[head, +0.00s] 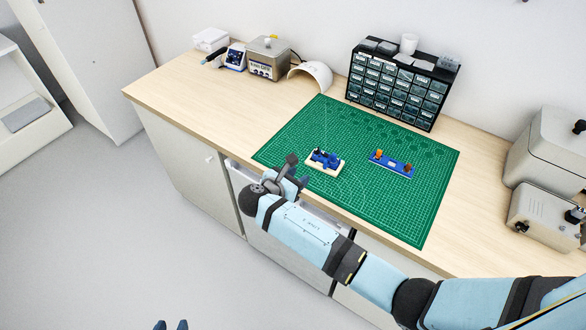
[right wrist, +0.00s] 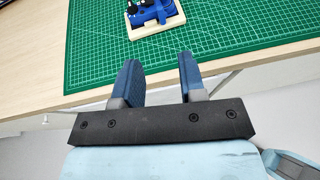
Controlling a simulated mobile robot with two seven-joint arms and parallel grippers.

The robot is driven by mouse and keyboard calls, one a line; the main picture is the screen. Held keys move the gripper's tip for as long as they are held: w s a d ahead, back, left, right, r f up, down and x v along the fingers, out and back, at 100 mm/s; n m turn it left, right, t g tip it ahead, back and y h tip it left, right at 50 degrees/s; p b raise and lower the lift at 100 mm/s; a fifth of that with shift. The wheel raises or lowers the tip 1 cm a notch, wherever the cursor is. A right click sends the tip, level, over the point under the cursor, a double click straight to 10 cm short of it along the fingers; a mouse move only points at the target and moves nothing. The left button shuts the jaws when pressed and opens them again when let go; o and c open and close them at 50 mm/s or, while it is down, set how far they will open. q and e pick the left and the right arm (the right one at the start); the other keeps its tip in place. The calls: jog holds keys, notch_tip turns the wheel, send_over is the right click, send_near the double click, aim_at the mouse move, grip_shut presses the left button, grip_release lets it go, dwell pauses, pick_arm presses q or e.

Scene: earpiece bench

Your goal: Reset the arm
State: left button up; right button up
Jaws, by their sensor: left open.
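My right gripper (head: 297,171) is at the front edge of the green mat, left of a blue fixture on a cream base (head: 324,161). In the right wrist view its two blue fingers (right wrist: 158,78) stand apart with nothing between them, and the fixture (right wrist: 152,14) shows beyond them at the top. My right arm reaches in from the lower right, over the bench front.
A green cutting mat (head: 420,215) covers the middle of the wooden bench. A blue board with orange parts (head: 392,163) lies on it. A drawer cabinet (head: 398,88), a white curved cover (head: 311,75) and a metal-box device (head: 268,58) stand behind; grey machines (head: 548,212) stand right.

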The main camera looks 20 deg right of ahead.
jog(key=s+a+f+m+y, duration=0.1)
jog(key=s+f+m+y, duration=0.75)
jog(key=s+f, duration=0.5)
jog(key=s+d+r+m+t+y, duration=0.1)
jog(key=s+d+r+m+y, duration=0.1)
jog(key=s+m, duration=0.4)
jog(key=s+d+r+m+t+y, duration=0.2)
jog(key=s+r+m+y, duration=0.1)
jog(key=s+m, duration=0.4)
jog(key=shift+s+t+y, duration=0.3)
jog(key=shift+s+y, duration=0.05)
jog(key=shift+s, duration=0.05)
jog(key=shift+a+m, duration=0.1)
jog(key=shift+m, duration=0.15)
